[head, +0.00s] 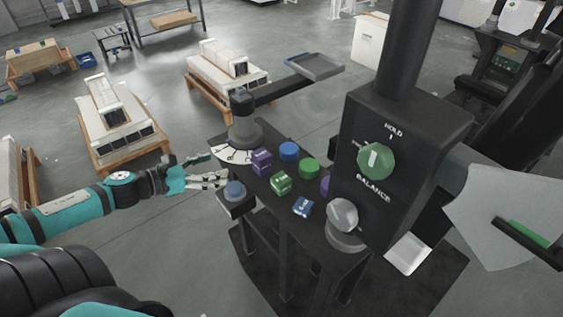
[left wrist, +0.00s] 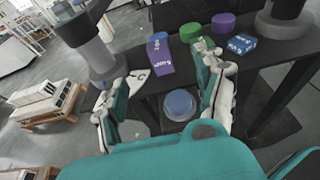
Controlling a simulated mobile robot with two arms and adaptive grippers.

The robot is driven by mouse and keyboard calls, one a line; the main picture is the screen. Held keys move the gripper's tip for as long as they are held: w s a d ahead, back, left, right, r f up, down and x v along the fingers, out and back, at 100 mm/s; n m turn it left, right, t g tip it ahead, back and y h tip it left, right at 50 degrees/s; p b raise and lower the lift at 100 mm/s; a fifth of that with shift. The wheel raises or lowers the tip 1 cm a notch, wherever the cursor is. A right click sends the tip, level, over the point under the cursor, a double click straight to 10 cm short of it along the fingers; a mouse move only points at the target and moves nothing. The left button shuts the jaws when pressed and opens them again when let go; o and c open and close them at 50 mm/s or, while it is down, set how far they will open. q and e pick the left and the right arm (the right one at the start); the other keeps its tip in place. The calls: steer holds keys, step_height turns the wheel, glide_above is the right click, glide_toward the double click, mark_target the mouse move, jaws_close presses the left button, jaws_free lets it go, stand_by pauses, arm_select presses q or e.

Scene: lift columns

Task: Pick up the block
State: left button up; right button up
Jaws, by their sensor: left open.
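Several small blocks sit on the dark bench (head: 262,196). A purple block (head: 261,161) with white print is nearest my left gripper. A green block (head: 281,183) and a blue block (head: 303,207) lie further right. My left gripper (head: 216,169) is open and empty at the bench's left edge, short of the purple block. In the left wrist view the purple block (left wrist: 161,56) shows ahead, between the open fingers and beyond the blue round button (left wrist: 179,103). The blue block (left wrist: 242,43) is further off to the right. My right gripper is not in view.
Blue (head: 289,150) and green (head: 309,168) round pieces stand behind the blocks. A dark post with a grey tray (head: 315,66) rises at the back left of the bench. A control column with a green knob (head: 375,160) stands at right.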

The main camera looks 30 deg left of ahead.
arm_select(q)
steer(key=b, duration=0.1)
glide_toward(255, 157)
steer(key=shift+w+d+r, duration=0.1)
steer(key=shift+d+r, duration=0.15)
steer(key=shift+r, duration=0.05)
steer(key=x, duration=0.5)
steer(key=shift+w+d, duration=0.1)
steer(key=shift+w, duration=0.2)
steer(key=shift+w+d+f+p, duration=0.3)
steer(key=shift+w+f+p, duration=0.1)
steer(key=shift+w, duration=0.2)
steer(key=x, duration=0.1)
steer(key=p+x, duration=0.1)
steer(key=x, duration=0.1)
steer(key=p+x, duration=0.1)
steer(key=shift+w+a+f, duration=0.2)
steer(key=shift+w+f, duration=0.1)
steer(key=shift+w+d+f, duration=0.15)
steer(key=shift+w+f, duration=0.05)
steer(key=shift+w, duration=0.1)
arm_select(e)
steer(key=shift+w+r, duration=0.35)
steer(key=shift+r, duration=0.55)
arm_select(q)
steer(key=shift+s, duration=0.1)
